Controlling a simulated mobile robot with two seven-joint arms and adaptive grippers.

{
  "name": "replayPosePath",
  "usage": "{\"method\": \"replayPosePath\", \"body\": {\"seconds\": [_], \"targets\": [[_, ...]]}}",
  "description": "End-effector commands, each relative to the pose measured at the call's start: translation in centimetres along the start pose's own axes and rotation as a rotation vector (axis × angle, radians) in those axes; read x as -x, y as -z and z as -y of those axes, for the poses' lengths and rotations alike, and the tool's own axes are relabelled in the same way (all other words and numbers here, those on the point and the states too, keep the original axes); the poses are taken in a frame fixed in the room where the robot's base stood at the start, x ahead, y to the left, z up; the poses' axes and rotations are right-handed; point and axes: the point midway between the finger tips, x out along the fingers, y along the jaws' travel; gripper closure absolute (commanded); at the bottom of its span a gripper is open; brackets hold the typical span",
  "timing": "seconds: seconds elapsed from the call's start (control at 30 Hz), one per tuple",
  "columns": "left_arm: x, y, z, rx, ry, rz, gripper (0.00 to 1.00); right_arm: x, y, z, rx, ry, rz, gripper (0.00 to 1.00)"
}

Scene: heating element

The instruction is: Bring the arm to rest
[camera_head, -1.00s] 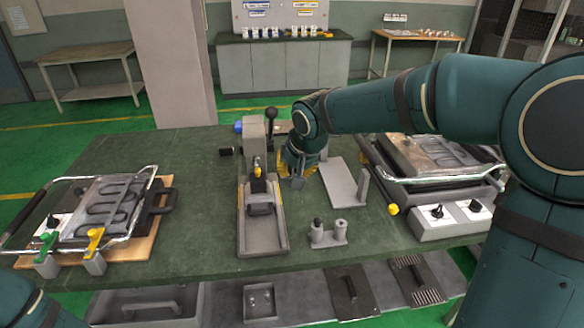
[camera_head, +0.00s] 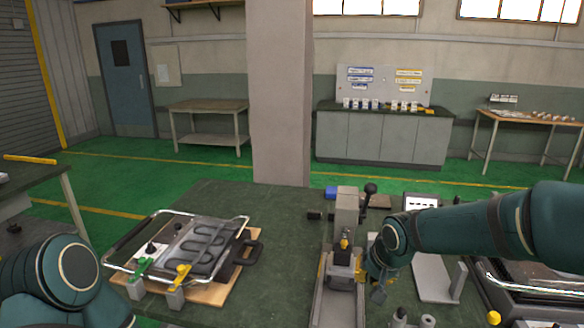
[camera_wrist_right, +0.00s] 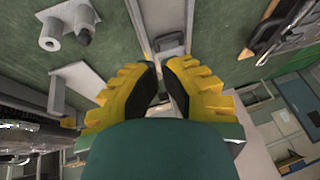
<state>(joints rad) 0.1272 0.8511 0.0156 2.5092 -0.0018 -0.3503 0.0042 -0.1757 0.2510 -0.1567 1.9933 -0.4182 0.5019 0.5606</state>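My right arm comes in from the right in the head view. Its gripper (camera_head: 378,287) hangs over the bench, just right of the grey press fixture (camera_head: 343,225) with its black lever. In the right wrist view the yellow fingers (camera_wrist_right: 160,68) stand a little apart, and I see nothing held between them. Part of my left arm shows at the lower left of the head view; its gripper is out of view. The heating element (camera_head: 196,245) lies in a wire-handled frame on a wooden board at the left of the bench.
A second framed unit (camera_head: 535,275) stands at the right, partly behind my right arm. A grey plate stand (camera_head: 432,278) and grey posts (camera_head: 427,320) are near the right gripper. The green bench top (camera_head: 285,235) is clear between the heating element and the press.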

Motion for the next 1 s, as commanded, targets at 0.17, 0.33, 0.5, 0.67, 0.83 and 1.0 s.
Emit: {"method": "replayPosePath", "body": {"seconds": [0.17,0.33,0.5,0.67,0.83,1.0], "targets": [[0.0,0.0,0.0,0.0,0.0,0.0,0.55,-9.4,-8.8,0.8,0.06,0.079,0.139,1.0],[0.0,0.0,0.0,0.0,0.0,0.0,0.55,-15.6,-18.7,0.5,0.074,0.146,0.243,1.0],[0.0,0.0,0.0,0.0,0.0,0.0,0.55,-18.2,-27.4,-0.3,0.065,0.172,0.31,1.0],[0.0,0.0,0.0,0.0,0.0,0.0,0.55,-18.7,-31.5,-0.9,0.064,0.173,0.335,1.0],[0.0,0.0,0.0,0.0,0.0,0.0,0.55,-18.7,-32.2,-1.0,0.064,0.173,0.339,1.0],[0.0,0.0,0.0,0.0,0.0,0.0,0.55,-18.7,-32.2,-1.0,0.064,0.173,0.339,1.0]]}}
